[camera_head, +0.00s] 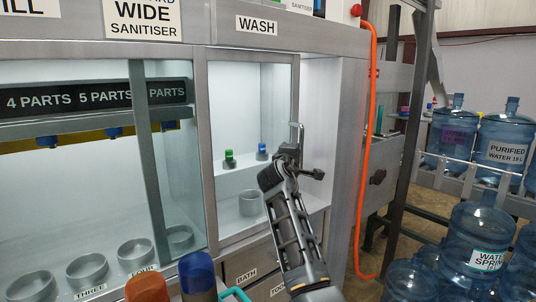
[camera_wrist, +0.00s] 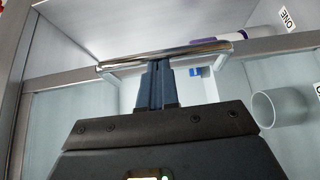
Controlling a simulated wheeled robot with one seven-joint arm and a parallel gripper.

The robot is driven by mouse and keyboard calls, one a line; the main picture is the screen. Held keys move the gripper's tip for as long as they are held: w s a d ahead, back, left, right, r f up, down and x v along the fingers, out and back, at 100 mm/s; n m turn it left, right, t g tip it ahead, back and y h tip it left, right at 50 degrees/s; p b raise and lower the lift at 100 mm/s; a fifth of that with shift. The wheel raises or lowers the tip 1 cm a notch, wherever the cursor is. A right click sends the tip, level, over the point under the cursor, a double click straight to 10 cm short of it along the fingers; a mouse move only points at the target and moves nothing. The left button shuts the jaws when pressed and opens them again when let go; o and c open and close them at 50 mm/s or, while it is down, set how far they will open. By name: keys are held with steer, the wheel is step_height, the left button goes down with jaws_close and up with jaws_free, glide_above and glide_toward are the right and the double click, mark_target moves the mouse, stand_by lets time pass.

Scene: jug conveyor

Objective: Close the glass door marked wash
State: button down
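The glass door marked wash (camera_head: 248,95) is a grey-framed pane under the WASH label (camera_head: 257,25) in the head view. It stands partly open, with a bright gap at its right side. Its upright handle (camera_head: 298,137) is on the right edge. In the wrist view the handle (camera_wrist: 200,52) is a chrome bar crossing the picture. My gripper (camera_head: 293,152) is at the handle. In the wrist view its fingers (camera_wrist: 161,84) are together, with their tips at the bar and partly hidden by it. I see nothing between the fingers; contact with the bar is unclear.
An orange hose (camera_head: 371,130) hangs right of the cabinet. Water jugs (camera_head: 478,240) stand at the far right. A blue-capped bottle (camera_head: 197,272) stands in front.

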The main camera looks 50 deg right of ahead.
steer(key=s+d, duration=0.2)
steer(key=d, duration=0.6)
steer(key=s+d, duration=0.3)
steer(key=d, duration=0.6)
steer(key=shift+d+r+p, duration=0.15)
steer(key=shift+d+p, duration=0.1)
steer(key=shift+p, duration=0.05)
steer(key=shift+r, duration=0.1)
